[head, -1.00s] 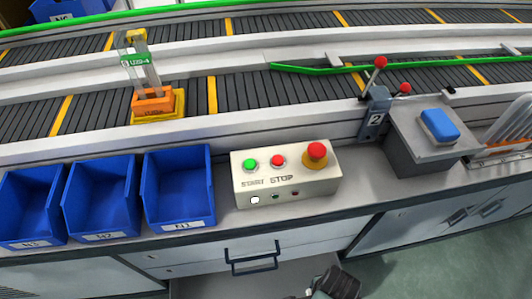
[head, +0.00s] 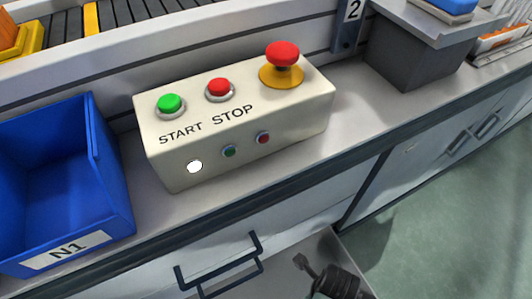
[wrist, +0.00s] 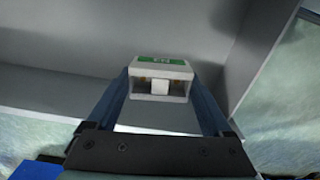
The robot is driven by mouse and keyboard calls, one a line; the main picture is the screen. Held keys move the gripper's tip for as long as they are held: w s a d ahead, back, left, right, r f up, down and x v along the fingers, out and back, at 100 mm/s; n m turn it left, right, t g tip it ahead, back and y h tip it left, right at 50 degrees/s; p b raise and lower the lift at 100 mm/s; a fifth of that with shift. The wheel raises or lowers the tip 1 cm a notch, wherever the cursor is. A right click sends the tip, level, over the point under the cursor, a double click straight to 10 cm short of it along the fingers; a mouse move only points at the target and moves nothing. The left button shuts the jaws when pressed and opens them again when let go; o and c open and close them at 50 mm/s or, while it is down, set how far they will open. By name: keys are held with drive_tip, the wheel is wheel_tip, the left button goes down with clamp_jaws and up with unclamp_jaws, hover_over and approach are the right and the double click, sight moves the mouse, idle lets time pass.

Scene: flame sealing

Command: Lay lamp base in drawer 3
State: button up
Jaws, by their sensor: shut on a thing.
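My gripper (wrist: 160,90) shows in the wrist view, its two blue fingers shut on a small white, boxy lamp base (wrist: 161,67) with a green label. The lamp base sits between the fingertips, over a pale grey drawer interior (wrist: 60,88) with a wall behind and another at right. I cannot tell if it touches the drawer floor. In the head view an open drawer (head: 280,278) shows at the bottom edge, below the counter, mostly cut off. No drawer number is readable. The lamp base is not visible in the head view.
On the counter stand a cream control box (head: 240,125) with START and STOP buttons and a blue bin (head: 60,185) marked N1. A closed drawer front with a dark handle (head: 220,268) lies below. A grey stand (head: 415,50) is at upper right. Green floor lies at right.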

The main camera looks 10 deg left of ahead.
drive_tip(key=shift+w+f+m+b, duration=0.1)
drive_tip(key=shift+f+m+b, duration=0.35)
drive_tip(key=shift+f, duration=0.35)
wheel_tip(320, 180, down, 10)
drive_tip(key=b, duration=0.6)
drive_tip(key=shift+b, duration=0.3)
drive_tip(key=shift+f, duration=0.15)
drive_tip(key=o, duration=1.2)
drive_tip(key=shift+c, duration=0.2)
wheel_tip(320, 180, up, 12)
drive_tip(key=p, duration=0.7)
drive_tip(key=shift+r, duration=0.2)
